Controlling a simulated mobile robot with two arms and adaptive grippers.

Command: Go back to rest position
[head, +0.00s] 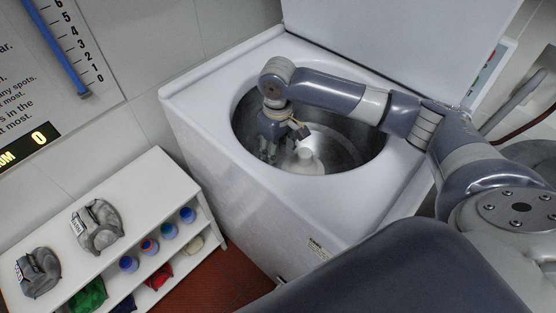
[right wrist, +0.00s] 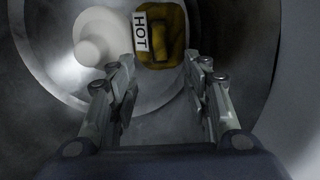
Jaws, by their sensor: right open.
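My right gripper (head: 272,150) reaches down into the open drum of the white washing machine (head: 215,130). In the right wrist view its two fingers (right wrist: 163,95) are spread apart with nothing between them. A yellow-brown cloth item (right wrist: 172,45) with a white label reading HOT lies in the drum just beyond the fingertips, apart from them. It cannot be made out in the head view. My left gripper is not in view.
A pale agitator post (head: 305,155) stands in the drum's middle, beside the gripper. The drum rim surrounds my right arm, and the raised lid (head: 400,35) stands behind. A white shelf (head: 140,180) at left holds grey bundles (head: 97,226), bottles and coloured cloths.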

